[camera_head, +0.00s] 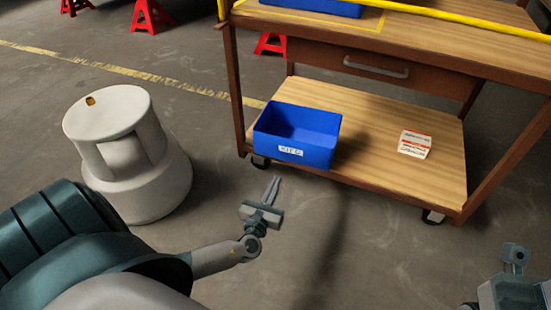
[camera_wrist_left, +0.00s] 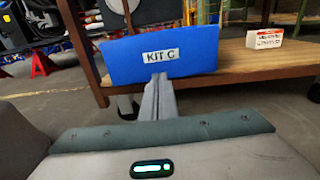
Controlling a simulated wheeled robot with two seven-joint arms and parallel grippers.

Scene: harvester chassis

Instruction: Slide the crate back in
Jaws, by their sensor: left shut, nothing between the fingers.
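The blue crate (camera_head: 297,135) is open-topped and stands upright at the left end of the cart's lower wooden shelf (camera_head: 375,175). Its labelled front face is at the shelf's front edge and seems to stick out a little over it. In the left wrist view the crate's front (camera_wrist_left: 160,58) reads KIT C. My left gripper (camera_head: 275,183) is shut and empty, in front of and below the crate in the head view. In the left wrist view its fingers (camera_wrist_left: 158,80) point at the crate's front, below the label; I cannot tell if they touch.
A white-and-red box (camera_head: 415,144) lies on the shelf right of the crate. A drawer with a handle (camera_head: 376,67) hangs above the shelf. A grey step stool (camera_head: 130,155) stands left of the cart. The floor before the cart is clear.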

